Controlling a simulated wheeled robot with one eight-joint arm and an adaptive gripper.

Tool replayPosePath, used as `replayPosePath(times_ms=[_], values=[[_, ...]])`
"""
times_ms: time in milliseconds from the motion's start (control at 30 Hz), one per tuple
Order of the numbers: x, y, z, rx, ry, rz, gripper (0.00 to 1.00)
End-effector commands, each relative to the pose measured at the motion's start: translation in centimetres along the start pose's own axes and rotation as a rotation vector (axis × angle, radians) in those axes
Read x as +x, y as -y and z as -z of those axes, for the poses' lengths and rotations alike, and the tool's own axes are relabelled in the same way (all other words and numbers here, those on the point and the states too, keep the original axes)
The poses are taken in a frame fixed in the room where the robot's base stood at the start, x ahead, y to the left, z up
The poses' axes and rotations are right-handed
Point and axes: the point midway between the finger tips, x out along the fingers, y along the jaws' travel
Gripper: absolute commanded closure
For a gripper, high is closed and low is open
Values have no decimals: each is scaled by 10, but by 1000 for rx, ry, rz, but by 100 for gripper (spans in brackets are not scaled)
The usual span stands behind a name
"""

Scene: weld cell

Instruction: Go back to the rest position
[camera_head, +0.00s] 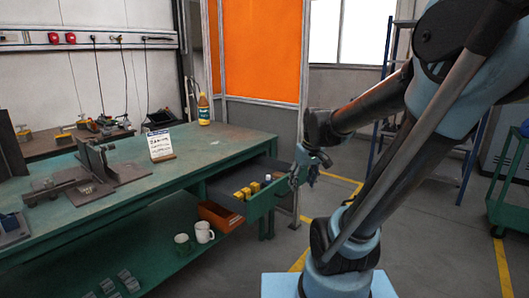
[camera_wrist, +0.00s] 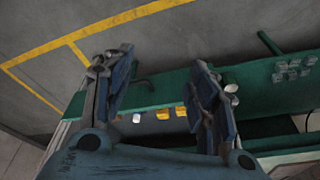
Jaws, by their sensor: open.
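My gripper (camera_head: 306,172) is in the middle of the head view, beside the pulled-out drawer (camera_head: 262,205) at the right end of the green workbench (camera_head: 215,150). In the wrist view my gripper (camera_wrist: 163,75) has its two blue fingers spread wide apart, with nothing held between them. The drawer's yellow items (camera_wrist: 162,114) show beyond and between the fingers. A small pale item (camera_wrist: 136,118) lies beside them. I cannot tell from these views whether my gripper touches the drawer front.
A bottle (camera_head: 204,109), a small sign (camera_head: 160,145) and a dark metal fixture (camera_head: 95,170) stand on the bench. Mugs (camera_head: 204,232) and an orange-brown bin (camera_head: 220,215) are on the lower shelf. A ladder (camera_head: 385,130) and green cart (camera_head: 508,205) stand right. Floor between is clear.

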Motion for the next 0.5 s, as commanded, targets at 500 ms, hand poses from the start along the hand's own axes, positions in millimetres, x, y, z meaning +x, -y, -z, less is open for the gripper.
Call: replayPosePath(times_ms=[500], values=[[8,-1,-125,253,47,-75,47]])
